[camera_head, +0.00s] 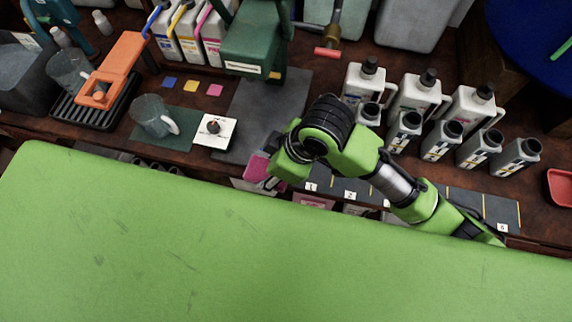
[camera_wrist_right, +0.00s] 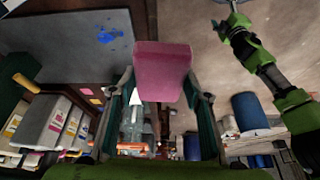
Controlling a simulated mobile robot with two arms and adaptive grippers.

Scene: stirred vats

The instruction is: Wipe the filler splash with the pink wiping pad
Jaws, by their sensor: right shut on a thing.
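The pink wiping pad (camera_head: 258,168) is held by my right gripper (camera_head: 268,175), beyond the green foreground surface, left of the numbered mat. In the right wrist view the pink pad (camera_wrist_right: 162,68) is a block between the two fingertips; my right gripper (camera_wrist_right: 165,100) is shut on it. A blue splash (camera_wrist_right: 112,35) marks a grey surface at the upper left of that view, apart from the pad. I cannot make the splash out in the head view. My left gripper is not seen in the head view.
Several grey-and-white bottles (camera_head: 415,95) stand behind my right arm. A clear jug (camera_head: 153,118) stands on a green mat to the left, beside a white card (camera_head: 215,131). A bare dark mat (camera_head: 262,110) lies in the middle. A red tray (camera_head: 560,187) is far right.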

